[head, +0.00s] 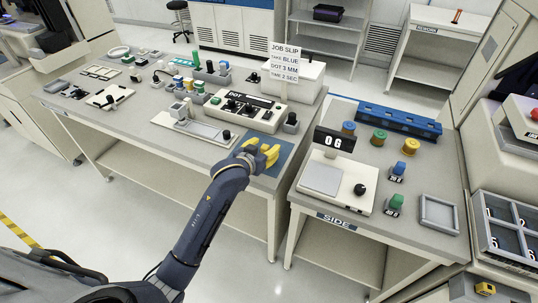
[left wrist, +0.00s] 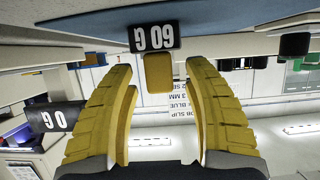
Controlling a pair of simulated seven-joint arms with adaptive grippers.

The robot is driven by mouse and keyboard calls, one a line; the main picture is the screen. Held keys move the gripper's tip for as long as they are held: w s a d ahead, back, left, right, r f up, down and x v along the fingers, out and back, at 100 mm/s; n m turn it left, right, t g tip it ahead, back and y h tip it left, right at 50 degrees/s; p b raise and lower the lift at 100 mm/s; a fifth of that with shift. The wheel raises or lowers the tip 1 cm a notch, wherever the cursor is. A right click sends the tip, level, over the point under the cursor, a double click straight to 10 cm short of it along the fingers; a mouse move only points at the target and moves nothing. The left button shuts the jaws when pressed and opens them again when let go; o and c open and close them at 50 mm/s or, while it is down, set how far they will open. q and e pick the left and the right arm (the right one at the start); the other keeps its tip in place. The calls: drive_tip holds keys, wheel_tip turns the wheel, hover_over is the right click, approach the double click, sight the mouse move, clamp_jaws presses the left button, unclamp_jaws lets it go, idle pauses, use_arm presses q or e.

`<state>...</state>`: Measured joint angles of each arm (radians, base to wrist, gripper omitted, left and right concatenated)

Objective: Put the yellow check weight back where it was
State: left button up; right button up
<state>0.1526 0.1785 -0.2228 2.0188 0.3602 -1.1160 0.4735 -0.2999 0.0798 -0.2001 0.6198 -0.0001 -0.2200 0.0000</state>
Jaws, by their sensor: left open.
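The yellow check weight (left wrist: 158,73) shows in the left wrist view, which is upside down, as a yellow block with a black 60 G label (left wrist: 154,38) at its foot, by the blue mat. My left gripper (left wrist: 158,82) is open, its yellow fingers on either side of the block in the picture. I see no contact; how deep the block sits between the fingers is unclear. In the head view my left gripper (head: 262,154) is low over the blue mat (head: 284,152) at the bench's right end and hides the weight. My right gripper is not in view.
The side table holds a scale (head: 322,178) reading 0 G, a blue labelled weight (head: 398,168), a green one (head: 395,201), several coloured spools and an empty grey tray (head: 439,213). A gap separates the two tables. The DOT controller (head: 243,109) stands behind my gripper.

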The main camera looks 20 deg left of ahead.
use_arm(q)
drive_tip(key=shift+o, duration=0.2)
clamp_jaws()
idle(0.3)
drive_tip(key=shift+w+r, duration=0.1)
drive_tip(key=shift+r, duration=0.05)
